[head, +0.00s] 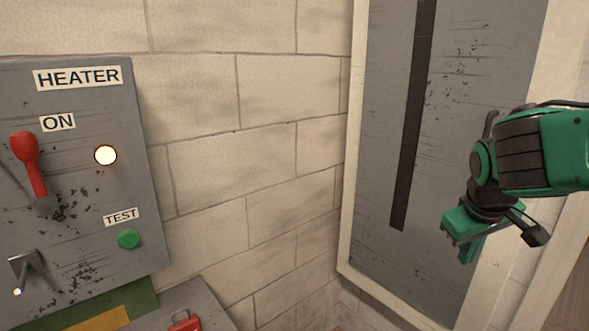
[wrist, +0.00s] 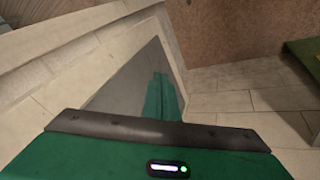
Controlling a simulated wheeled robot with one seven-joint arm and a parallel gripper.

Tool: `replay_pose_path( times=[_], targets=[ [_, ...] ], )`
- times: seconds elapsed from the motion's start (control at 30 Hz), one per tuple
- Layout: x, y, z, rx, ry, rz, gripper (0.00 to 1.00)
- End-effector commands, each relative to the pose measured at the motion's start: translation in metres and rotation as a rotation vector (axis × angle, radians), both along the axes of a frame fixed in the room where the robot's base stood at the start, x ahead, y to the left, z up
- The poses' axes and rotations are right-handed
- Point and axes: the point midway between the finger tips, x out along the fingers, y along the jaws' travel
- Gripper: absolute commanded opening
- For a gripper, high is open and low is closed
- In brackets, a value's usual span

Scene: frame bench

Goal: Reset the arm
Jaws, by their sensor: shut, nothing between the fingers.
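My arm reaches in from the right edge in the head view. My gripper (head: 468,252) hangs in front of the grey door panel, pointing down, with its green fingers together and nothing held. In the wrist view the gripper's fingers (wrist: 161,97) stand close together beyond the green housing, with a grey surface behind them.
A grey heater panel (head: 90,190) is on the left, with a raised red lever (head: 30,165) by the ON label, a lit lamp (head: 105,155) and a green test button (head: 128,239). A grey door (head: 385,150) with a dark vertical strip is at right. Pale block wall (head: 250,120) lies between.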

Motion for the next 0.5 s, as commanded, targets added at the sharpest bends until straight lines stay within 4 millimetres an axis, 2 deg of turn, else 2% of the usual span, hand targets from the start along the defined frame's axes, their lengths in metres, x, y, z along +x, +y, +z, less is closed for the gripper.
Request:
replay_pose_path(
  times=[0.03,0.2,0.4,0.5],
  targets=[
    [-0.022,-0.018,-0.008,0.036,0.028,-0.08,0.0],
    [-0.093,-0.051,-0.033,0.163,0.122,-0.325,0.0],
    [-0.167,-0.06,-0.055,0.297,0.212,-0.568,0.0],
    [-0.19,-0.058,-0.061,0.341,0.24,-0.647,0.0]
  ],
)
